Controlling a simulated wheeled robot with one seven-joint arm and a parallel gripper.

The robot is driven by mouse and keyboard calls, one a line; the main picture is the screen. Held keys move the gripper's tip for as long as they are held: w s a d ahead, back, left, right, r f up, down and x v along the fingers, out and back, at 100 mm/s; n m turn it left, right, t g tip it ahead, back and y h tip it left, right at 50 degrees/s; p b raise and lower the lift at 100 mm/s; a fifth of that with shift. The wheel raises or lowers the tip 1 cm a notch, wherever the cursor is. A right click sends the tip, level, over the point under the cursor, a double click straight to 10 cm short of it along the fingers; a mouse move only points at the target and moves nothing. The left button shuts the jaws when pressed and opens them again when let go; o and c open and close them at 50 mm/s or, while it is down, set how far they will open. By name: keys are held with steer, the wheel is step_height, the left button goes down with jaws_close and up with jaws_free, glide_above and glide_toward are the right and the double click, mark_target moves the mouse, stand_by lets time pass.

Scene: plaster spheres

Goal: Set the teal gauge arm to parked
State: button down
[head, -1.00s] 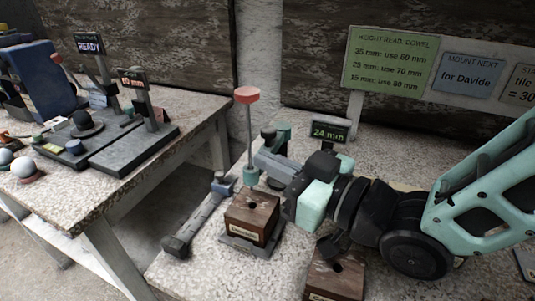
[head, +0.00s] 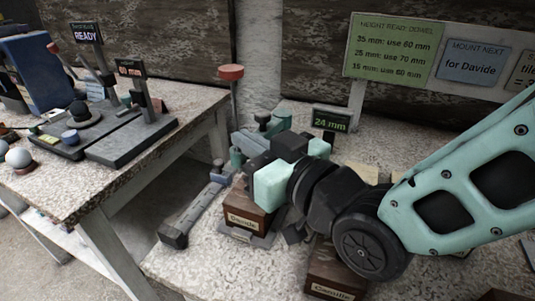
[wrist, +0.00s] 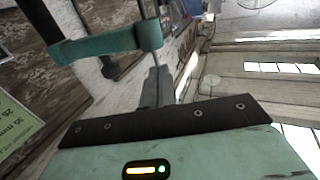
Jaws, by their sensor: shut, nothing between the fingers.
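The teal gauge arm (wrist: 105,42) crosses the upper left of the wrist view, running from a dark post (wrist: 38,18) to a rounded end. In the head view, teal parts of the gauge (head: 282,117) show behind my gripper, partly hidden by it. My gripper (head: 248,141) is shut and empty, its grey fingers pointing away beside the gauge. In the wrist view my grey fingers (wrist: 155,80) reach up close under the rounded end of the arm; I cannot tell whether they touch it. The arm's parked mark is not visible.
A 24 mm display (head: 331,120) stands right of the gauge. Labelled wooden blocks (head: 243,218) (head: 332,288) stand in front, near my wrist. A grey bar tool (head: 190,215) lies left. Another table (head: 190,105) holds fixtures.

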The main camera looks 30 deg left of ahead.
steer(key=w+a+m+t+h+p, duration=0.1)
steer(key=w+a+m+t+h, duration=0.3)
steer(key=a, duration=0.4)
steer(key=w+a+m+t+h+p, duration=0.2)
steer(key=w+a+m+t+h, duration=0.2)
steer(key=a, duration=0.4)
steer(key=shift+a+m+t+h, duration=0.25)
steer(key=shift+m+t+h, duration=0.25)
steer(key=shift+t, duration=0.7)
